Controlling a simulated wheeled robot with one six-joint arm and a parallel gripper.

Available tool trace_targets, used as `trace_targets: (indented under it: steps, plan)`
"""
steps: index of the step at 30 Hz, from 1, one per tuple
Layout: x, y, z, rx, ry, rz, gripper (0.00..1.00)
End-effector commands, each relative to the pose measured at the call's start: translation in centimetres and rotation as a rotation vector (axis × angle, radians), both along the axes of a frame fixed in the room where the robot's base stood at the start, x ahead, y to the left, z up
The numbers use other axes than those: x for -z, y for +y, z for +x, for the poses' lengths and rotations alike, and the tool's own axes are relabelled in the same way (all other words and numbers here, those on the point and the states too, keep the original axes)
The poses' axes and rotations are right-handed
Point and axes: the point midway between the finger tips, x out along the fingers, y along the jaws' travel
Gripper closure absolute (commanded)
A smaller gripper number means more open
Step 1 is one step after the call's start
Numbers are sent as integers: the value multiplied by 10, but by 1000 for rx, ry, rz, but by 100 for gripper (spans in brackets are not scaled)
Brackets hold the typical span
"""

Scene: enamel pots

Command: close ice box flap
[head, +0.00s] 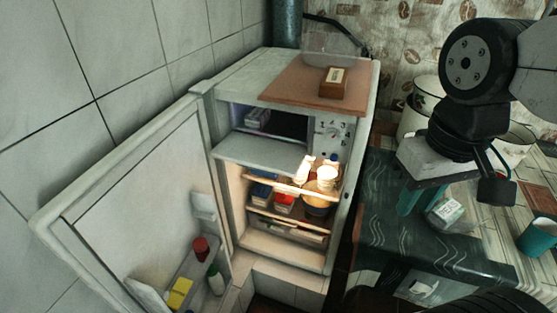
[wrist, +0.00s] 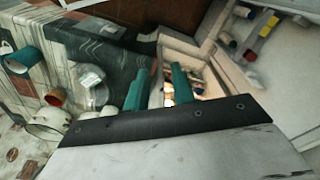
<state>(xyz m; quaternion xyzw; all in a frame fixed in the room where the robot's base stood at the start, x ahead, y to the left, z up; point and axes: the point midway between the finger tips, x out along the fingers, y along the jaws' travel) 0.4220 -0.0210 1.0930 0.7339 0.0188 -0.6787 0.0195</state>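The ice box flap (head: 262,153) is a pale grey panel at the top of the open fridge. It is folded down and juts out nearly level, so the dark ice box compartment (head: 284,124) behind it shows, with a small package inside. My gripper (head: 421,204) has teal fingers and hangs over the dark green counter, to the right of the fridge and clear of the flap. In the wrist view my gripper's two fingers (wrist: 160,74) stand apart with nothing held between them. I cannot make out the flap clearly in the wrist view.
The fridge door (head: 140,215) stands wide open at left, with bottles in its shelf. A small box (head: 333,86) sits on the fridge top. Enamel pots (head: 421,95), a clear container (head: 447,212) and a teal mug (head: 538,238) stand on the counter (head: 385,240). Lit shelves hold food.

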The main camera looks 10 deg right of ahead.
Motion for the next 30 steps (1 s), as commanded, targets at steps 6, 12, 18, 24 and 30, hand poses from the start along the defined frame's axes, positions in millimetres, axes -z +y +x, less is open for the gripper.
trace_targets:
  steps: [6, 12, 18, 24, 30]
  plan:
    - [34, 27, 20, -191, 199, -76, 100]
    - [66, 40, 48, -425, 355, -274, 100]
    - [99, 58, 83, -698, 472, -519, 100]
    - [138, 86, 124, -1002, 556, -796, 100]
    - [184, 133, 165, -1333, 597, -1099, 100]
